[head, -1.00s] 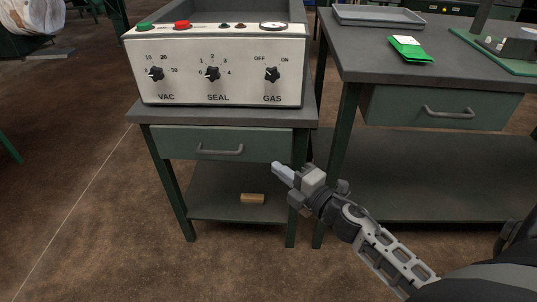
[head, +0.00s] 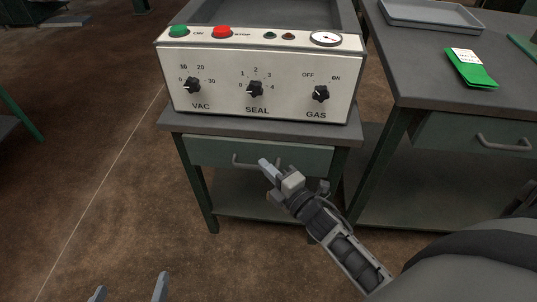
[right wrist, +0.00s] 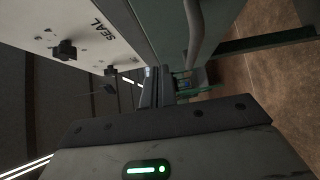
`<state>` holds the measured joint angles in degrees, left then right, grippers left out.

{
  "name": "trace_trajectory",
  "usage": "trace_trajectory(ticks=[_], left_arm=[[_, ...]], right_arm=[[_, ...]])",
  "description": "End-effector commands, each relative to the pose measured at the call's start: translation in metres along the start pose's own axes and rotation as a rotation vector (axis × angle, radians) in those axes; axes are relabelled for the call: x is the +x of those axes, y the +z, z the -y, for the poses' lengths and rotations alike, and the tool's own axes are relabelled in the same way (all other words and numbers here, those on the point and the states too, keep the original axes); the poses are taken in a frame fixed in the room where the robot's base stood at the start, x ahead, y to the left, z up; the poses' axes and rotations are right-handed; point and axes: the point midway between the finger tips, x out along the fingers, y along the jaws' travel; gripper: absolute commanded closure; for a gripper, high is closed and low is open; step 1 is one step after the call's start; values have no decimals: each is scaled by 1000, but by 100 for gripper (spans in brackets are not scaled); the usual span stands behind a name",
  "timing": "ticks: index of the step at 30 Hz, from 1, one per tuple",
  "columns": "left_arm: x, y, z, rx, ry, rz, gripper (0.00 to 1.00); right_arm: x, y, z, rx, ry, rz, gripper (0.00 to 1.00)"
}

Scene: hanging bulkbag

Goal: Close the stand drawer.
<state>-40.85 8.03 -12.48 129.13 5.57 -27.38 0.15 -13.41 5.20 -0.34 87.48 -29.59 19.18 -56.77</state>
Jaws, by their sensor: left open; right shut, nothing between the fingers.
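The stand drawer (head: 210,151) has a green front below the dark top of the stand that carries the control box. Its front looks close to the stand's frame; I cannot tell whether a small gap remains. Its grey bar handle (head: 241,164) is partly hidden by my right gripper (head: 264,164). That gripper is shut and empty, its tips in front of the drawer near the handle; contact is unclear. In the right wrist view the fingers (right wrist: 156,88) point toward the drawer front (right wrist: 170,35), beside the handle (right wrist: 194,30). My left gripper (head: 130,293) is open and empty at the bottom edge.
The white control box (head: 225,106) with several knobs and buttons sits on the stand. To the right, a workbench (head: 425,75) with its own drawer (head: 450,137) holds a grey tray (head: 430,15) and a green packet (head: 470,68).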

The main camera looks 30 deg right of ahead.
Motion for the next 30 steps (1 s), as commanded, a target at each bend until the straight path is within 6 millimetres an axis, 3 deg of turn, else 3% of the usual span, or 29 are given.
trace_trajectory(ticks=[7,22,30], left_arm=[[0,0,0,1,0,-1,0],[1,1,0,1,0,-2,0],[3,3,1,4,0,-8,0]], right_arm=[[26,22,0,-1,0,-1,100],[32,29,0,0,0,-1,100],[47,45,0,0,0,2,100]])
